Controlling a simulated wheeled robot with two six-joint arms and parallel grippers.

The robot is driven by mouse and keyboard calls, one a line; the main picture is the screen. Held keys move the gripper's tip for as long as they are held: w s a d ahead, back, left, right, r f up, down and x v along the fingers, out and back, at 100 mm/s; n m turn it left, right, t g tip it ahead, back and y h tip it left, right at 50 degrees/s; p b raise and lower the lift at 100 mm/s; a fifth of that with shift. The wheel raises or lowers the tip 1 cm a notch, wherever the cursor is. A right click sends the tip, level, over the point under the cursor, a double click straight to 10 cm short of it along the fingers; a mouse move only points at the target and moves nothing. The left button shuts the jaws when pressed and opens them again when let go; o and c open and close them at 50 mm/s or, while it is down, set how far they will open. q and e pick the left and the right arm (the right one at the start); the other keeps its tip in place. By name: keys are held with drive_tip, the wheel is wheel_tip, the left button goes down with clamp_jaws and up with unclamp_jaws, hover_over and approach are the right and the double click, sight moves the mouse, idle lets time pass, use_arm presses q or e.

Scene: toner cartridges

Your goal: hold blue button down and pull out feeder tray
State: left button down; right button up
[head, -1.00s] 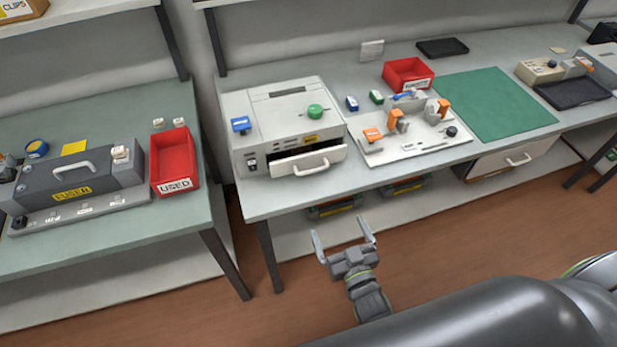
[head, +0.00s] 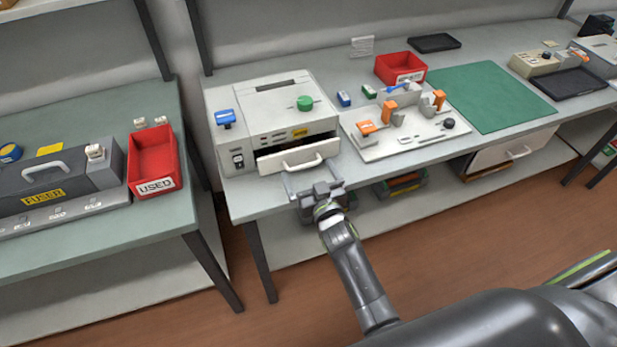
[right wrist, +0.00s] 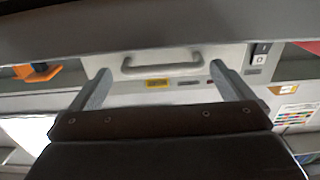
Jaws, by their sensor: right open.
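The beige machine (head: 268,97) stands on the bench with a blue button (head: 226,118) at its top left and a green knob (head: 304,103) at the right. Its feeder tray (head: 318,149) sits at the lower front, slightly out, with a handle (head: 302,163). My right gripper (head: 309,178) is open and empty, just in front of the tray, its fingers towards the handle. In the right wrist view the handle (right wrist: 161,66) lies between the two spread fingers, beyond their tips; contact cannot be told. My left gripper is not in view.
A white fixture board (head: 405,142) with orange clamps stands right of the machine, beside a green mat (head: 495,95). A red USED bin (head: 154,160) and a grey fuser unit stand on the left bench. The bench's front edge lies under my right gripper.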

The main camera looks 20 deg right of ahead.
drive_tip(key=shift+w, duration=0.4)
